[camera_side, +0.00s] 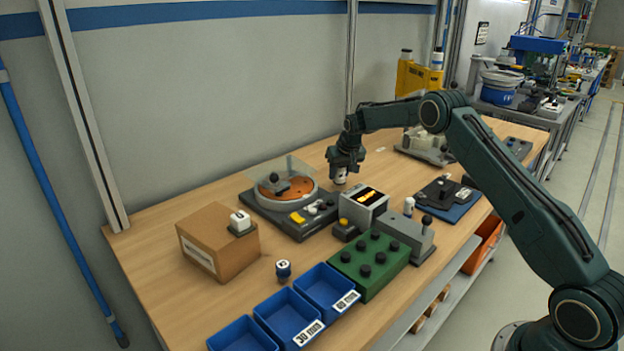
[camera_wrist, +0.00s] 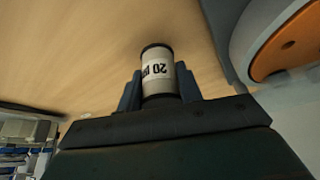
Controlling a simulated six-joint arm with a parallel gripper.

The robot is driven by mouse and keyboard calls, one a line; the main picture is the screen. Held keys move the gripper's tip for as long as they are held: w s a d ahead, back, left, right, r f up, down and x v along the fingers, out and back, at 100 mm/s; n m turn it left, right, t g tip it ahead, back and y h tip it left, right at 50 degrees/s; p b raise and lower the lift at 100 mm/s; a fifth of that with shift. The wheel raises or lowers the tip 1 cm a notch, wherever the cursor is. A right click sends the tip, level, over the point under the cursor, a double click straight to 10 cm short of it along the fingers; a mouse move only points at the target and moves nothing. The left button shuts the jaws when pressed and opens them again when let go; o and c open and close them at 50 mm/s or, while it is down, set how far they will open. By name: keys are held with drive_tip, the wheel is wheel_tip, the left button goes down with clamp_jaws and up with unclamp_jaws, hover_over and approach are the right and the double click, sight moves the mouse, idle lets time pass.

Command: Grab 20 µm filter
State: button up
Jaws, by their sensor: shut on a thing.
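The 20 µm filter (camera_wrist: 158,72) is a small white cylinder with dark ends and a printed "20 µm" label, upside down in the wrist view. My gripper (camera_wrist: 160,88) is shut on it, with one dark finger on each side. In the side view my gripper (camera_side: 345,168) points down beside the turntable-like device, and the white filter (camera_side: 340,175) shows under its fingers. The filter is at or just above the wooden table; I cannot tell whether it touches.
The round device with an orange disc (camera_side: 287,190) stands close to the left of my gripper. A grey meter box (camera_side: 362,205) is in front.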

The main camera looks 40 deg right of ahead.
wheel_tip(320, 180, up, 18)
drive_tip(key=shift+f, duration=0.15)
idle(0.3)
idle(0.5)
